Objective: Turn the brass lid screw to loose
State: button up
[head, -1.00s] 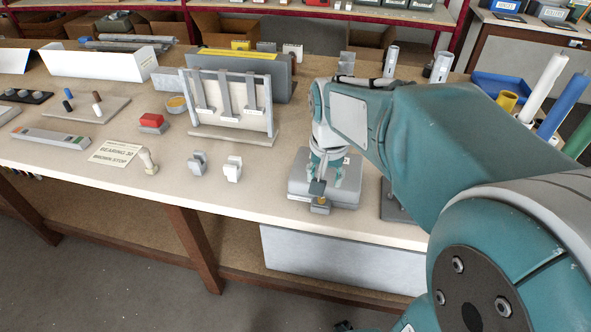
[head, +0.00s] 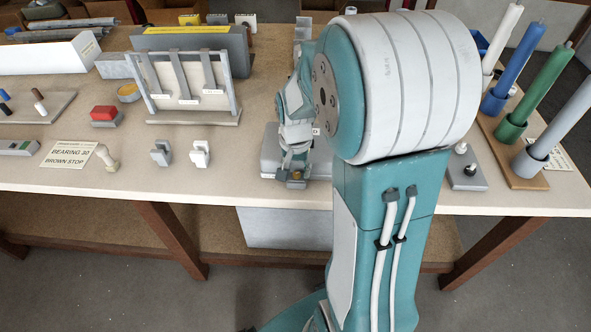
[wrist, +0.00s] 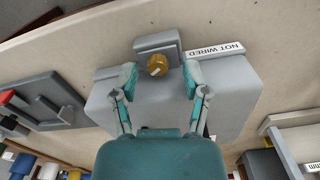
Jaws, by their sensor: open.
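The brass lid screw (wrist: 157,64) is a round knurled knob with a pale slot mark on its face, in the wrist view. It sits on a small grey block (wrist: 143,44) at the edge of a grey box (wrist: 235,92) labelled "NOT WIRED". In the head view the screw is a small yellowish spot (head: 296,176) at the box's front. My gripper (wrist: 160,78) is open, with one teal finger on each side of the screw. Neither finger appears to touch it. In the head view my arm hides much of the box.
A dark grey plate with a red-tipped lever (wrist: 40,100) lies beside the box in the wrist view. Coloured cylinders (head: 525,110) stand at the right. The bench front edge is close to the screw.

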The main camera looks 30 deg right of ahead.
jog(key=shift+d+f, duration=0.15)
jog(key=shift+f, duration=0.25)
grip_shut()
jog(key=shift+n, duration=0.3)
jog(key=shift+n, duration=1.4)
grip_release()
